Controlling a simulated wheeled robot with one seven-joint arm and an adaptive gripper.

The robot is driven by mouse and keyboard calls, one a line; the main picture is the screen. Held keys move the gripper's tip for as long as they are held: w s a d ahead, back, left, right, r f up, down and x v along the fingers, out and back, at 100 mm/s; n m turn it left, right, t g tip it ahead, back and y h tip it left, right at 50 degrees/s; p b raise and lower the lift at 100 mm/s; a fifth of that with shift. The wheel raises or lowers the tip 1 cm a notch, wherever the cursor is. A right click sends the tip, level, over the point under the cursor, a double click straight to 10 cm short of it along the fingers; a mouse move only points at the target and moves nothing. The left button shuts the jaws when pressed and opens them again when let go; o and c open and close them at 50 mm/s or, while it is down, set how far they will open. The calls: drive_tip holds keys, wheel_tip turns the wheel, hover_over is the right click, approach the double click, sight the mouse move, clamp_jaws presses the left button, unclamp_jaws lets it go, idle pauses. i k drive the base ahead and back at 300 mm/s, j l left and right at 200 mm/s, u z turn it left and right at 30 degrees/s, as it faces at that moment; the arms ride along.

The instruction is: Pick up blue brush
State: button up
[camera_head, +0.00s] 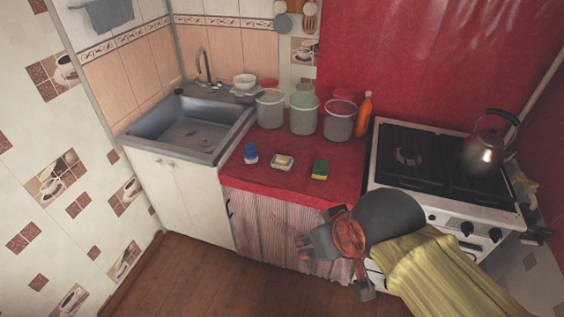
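A small blue brush (251,153) sits on the red oilcloth counter (236,178), near its left side by the sink. My gripper (330,268) is in front of the counter, below and to the right of the brush, well apart from it. Dark finger parts show on its left and lower side, but whether they are open or shut is not clear. I see nothing held in it.
A soap dish (283,162) and a green-yellow sponge (320,169) lie right of the brush. The sink (190,125) is left; the stove (440,165) with a kettle (484,151) is right.

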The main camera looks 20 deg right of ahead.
sight(251, 155)
drive_tip(key=i+u, duration=0.15)
drive_tip(key=i, duration=0.65)
drive_tip(key=i+l+u, duration=0.15)
drive_tip(key=i, duration=0.65)
